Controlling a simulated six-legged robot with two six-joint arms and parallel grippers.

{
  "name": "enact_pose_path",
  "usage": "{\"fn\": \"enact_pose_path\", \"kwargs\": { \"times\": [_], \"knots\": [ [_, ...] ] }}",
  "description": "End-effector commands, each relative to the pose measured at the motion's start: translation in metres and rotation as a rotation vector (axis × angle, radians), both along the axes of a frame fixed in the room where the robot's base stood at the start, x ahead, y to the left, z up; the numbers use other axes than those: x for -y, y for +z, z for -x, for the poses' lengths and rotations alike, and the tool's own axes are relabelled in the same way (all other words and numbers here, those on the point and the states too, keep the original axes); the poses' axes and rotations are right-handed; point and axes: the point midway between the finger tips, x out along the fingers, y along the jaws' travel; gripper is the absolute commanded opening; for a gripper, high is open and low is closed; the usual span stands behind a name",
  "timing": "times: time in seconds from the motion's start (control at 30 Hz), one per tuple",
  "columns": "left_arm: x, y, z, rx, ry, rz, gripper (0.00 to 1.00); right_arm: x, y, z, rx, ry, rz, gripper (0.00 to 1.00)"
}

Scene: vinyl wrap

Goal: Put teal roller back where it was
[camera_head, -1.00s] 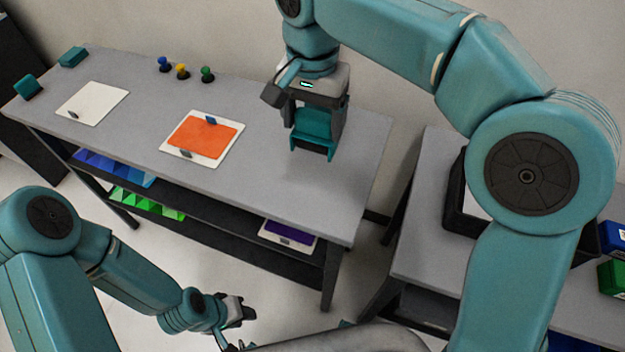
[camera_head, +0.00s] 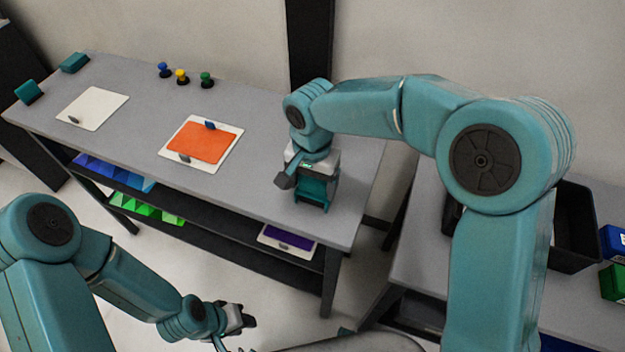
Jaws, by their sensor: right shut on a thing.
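My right gripper (camera_head: 312,200) points down over the right end of the grey table (camera_head: 250,192). It is shut on a teal piece that looks like the teal roller (camera_head: 312,189), low over the tabletop. The gripper hides part of it, and I cannot tell whether it touches the table. My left gripper (camera_head: 240,320) hangs low in front of the table, away from everything on it. Its jaws are too small and dark to read.
A white board (camera_head: 93,108) and an orange sheet (camera_head: 198,143) on another board lie on the table. A black bin (camera_head: 577,235) stands on the right-hand table.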

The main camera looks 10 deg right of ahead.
Motion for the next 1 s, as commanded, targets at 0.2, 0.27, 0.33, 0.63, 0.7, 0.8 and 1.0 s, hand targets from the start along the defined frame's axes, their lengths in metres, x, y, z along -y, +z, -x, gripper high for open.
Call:
{"fn": "enact_pose_path", "kwargs": {
  "times": [0.2,0.27,0.33,0.63,0.7,0.8,1.0],
  "knots": [
    [0.000,-0.004,0.000,0.000,0.000,0.000,0.33,0.000,-0.003,0.000,0.000,0.000,0.000,0.54],
    [0.000,-0.006,0.000,0.000,0.000,0.000,0.33,0.000,-0.005,0.000,0.001,0.000,-0.001,0.54],
    [0.000,-0.008,0.000,0.000,0.000,0.000,0.33,0.000,-0.008,0.000,0.000,0.000,0.000,0.51],
    [0.000,-0.012,0.000,0.000,0.000,0.000,0.33,0.000,-0.015,0.002,-0.007,0.001,0.001,0.85],
    [0.000,-0.012,0.000,0.000,0.000,0.000,0.33,0.000,-0.016,0.002,-0.008,0.001,0.001,1.00],
    [0.000,-0.012,0.000,0.000,0.000,0.000,0.33,0.000,-0.015,0.001,-0.006,0.001,0.001,1.00],
    [0.000,-0.004,0.000,0.000,0.000,0.000,0.33,0.000,-0.005,0.001,-0.002,0.000,0.000,1.00]
  ]
}}
